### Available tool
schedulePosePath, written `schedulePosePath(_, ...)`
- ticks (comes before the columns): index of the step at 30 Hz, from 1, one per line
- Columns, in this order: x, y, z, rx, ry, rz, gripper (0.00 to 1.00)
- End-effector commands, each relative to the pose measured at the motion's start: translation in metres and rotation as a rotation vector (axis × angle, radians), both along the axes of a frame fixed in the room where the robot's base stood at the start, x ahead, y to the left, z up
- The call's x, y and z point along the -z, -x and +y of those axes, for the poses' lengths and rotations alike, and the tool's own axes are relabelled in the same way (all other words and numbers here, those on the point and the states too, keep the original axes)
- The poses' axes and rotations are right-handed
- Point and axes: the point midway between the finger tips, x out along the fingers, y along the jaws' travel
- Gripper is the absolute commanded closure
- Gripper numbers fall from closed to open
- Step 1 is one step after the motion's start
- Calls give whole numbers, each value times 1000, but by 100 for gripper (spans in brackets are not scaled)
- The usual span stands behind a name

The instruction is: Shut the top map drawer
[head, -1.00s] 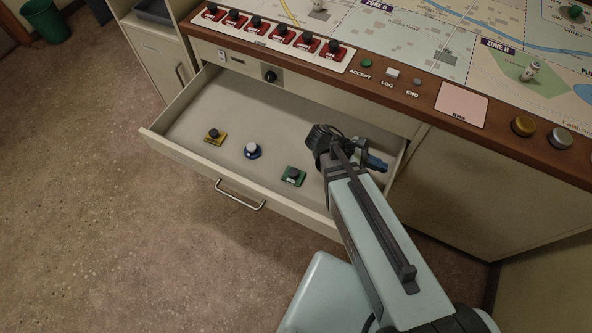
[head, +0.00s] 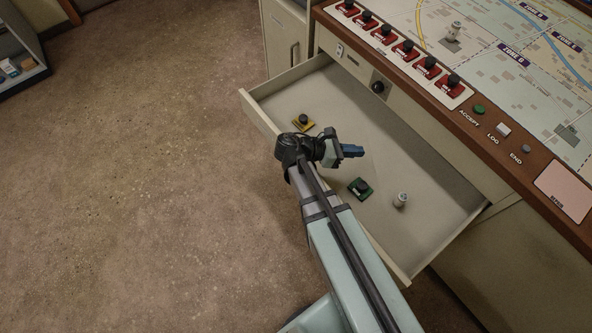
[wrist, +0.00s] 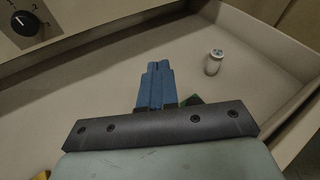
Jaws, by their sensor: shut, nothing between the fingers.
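The top map drawer (head: 262,116) stands pulled well out from under the console, its pale floor showing; its side wall also shows in the wrist view (wrist: 268,42). Inside are a yellow-based piece (head: 303,122), a green-based piece (head: 360,188) and a pale upright cylinder (head: 400,201), which the wrist view also shows (wrist: 213,63). My gripper (head: 360,151) is shut and empty, its blue fingers above the drawer floor and pointing towards the console. My wrist and forearm cross over the drawer's front panel and hide its handle.
The wooden console edge (head: 440,98) with red switches (head: 404,50) and a map top overhangs the drawer's back. A black dial (head: 378,87) sits on the panel behind. A cabinet (head: 286,38) stands beyond the left end. Open floor (head: 150,170) lies in front.

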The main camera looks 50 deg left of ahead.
Motion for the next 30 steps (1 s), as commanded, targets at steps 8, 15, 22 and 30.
schedulePosePath(8, -4, 71, 76, -225, 35, -27, 100)
schedulePosePath(15, 1, 143, 113, -369, 47, -74, 100)
schedulePosePath(22, 22, 215, 112, -441, 26, -153, 100)
schedulePosePath(30, 47, 281, 87, -482, -30, -263, 100)
